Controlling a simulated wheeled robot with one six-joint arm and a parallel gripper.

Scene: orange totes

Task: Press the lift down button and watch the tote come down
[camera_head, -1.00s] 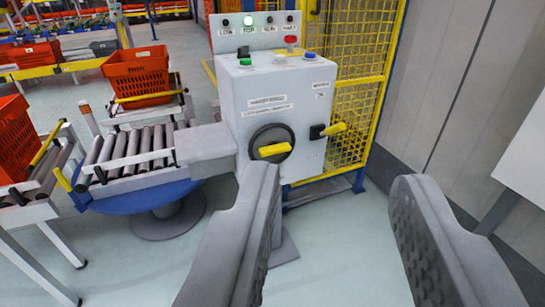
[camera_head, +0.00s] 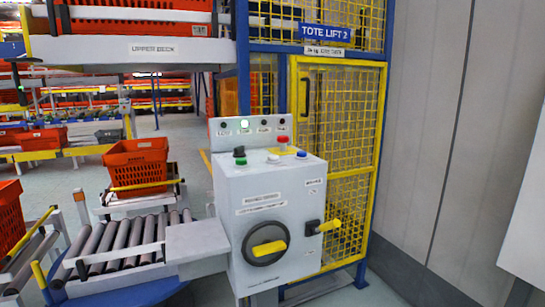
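A grey control box (camera_head: 270,205) stands in front of the yellow mesh cage (camera_head: 340,160) under the "TOTE LIFT 2" sign (camera_head: 325,33). On its sloped top are a green button (camera_head: 240,161), a black knob (camera_head: 239,151), a white button (camera_head: 273,158), a blue button (camera_head: 301,154) and a red mushroom button (camera_head: 283,140). Their labels are too small to read, so I cannot tell which is lift down. One lamp (camera_head: 244,124) on the back panel glows pale green. An orange tote (camera_head: 137,165) sits beyond the rollers at left. My gripper is out of view.
A yellow rotary handle (camera_head: 269,248) and a yellow lever (camera_head: 331,225) stick out from the box. A roller conveyor (camera_head: 120,240) adjoins it at left. The upper deck (camera_head: 120,48) carries red totes. A grey wall (camera_head: 430,140) stands at right.

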